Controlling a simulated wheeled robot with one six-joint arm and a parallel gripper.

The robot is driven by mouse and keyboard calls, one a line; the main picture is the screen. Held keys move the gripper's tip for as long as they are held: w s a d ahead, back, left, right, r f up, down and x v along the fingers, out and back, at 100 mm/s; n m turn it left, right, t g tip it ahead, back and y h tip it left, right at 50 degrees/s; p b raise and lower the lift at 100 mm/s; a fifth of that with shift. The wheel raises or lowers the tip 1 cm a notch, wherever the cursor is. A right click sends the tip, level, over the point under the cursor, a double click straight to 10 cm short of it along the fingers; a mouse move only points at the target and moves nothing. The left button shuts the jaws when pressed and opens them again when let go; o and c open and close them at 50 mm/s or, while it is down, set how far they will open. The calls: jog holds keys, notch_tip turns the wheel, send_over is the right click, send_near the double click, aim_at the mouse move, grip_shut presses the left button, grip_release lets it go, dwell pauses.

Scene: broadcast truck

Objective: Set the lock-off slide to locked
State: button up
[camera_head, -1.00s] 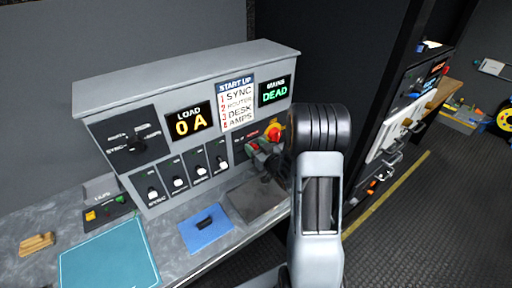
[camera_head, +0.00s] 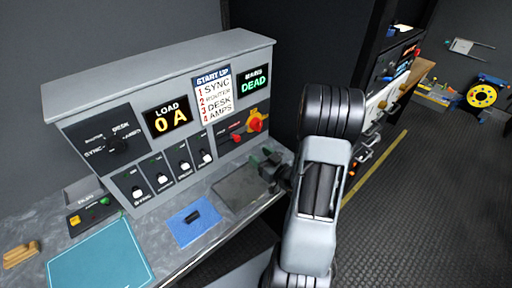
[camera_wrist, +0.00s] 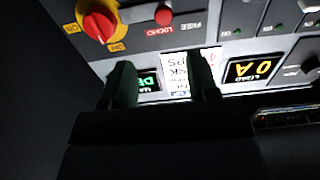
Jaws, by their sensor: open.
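The lock-off slide is a small red knob (camera_head: 236,138) on the dark lower-right panel of the grey console. In the wrist view, the red slide knob (camera_wrist: 163,15) is at the top, near the LOCKED and FREE labels, which are upside down.
The console (camera_head: 160,75) has LOAD 0 A and MAINS DEAD displays, a start-up card (camera_head: 211,92), a selector dial and several white-handled switches (camera_head: 161,180). A blue mat (camera_head: 193,221) with a dark item and a teal mat (camera_head: 100,258) lie on the desk. A rack stands right.

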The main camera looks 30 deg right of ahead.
jog(key=shift+s+r+p, duration=0.15)
jog(key=shift+s+p, duration=0.45)
jog(key=shift+p, duration=0.35)
